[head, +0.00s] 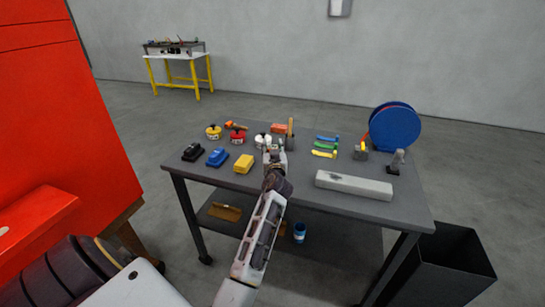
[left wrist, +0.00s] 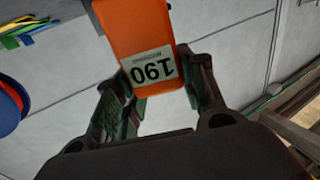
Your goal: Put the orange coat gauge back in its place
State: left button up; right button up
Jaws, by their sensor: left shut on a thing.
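In the head view my left gripper (head: 274,158) is above the middle of the grey table (head: 300,188). An orange block (head: 279,128) shows just beyond the gripper; I cannot tell whether it is the held gauge. The gauge's place cannot be made out. My right gripper is not in view.
Black (head: 192,152), blue (head: 217,157) and yellow (head: 243,164) blocks stand at the table's left. A grey bar (head: 353,185) lies front right. A blue disc (head: 394,127) stands at the back right. A red cabinet (head: 50,110) is at far left, a dark bin (head: 440,265) at lower right.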

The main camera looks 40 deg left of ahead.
pick_arm(q)
jog(key=shift+f, duration=1.25)
jog(key=shift+f+b, duration=0.3)
jog(key=shift+f, duration=0.4)
jog(key=o, duration=0.7)
jog(key=shift+o, duration=2)
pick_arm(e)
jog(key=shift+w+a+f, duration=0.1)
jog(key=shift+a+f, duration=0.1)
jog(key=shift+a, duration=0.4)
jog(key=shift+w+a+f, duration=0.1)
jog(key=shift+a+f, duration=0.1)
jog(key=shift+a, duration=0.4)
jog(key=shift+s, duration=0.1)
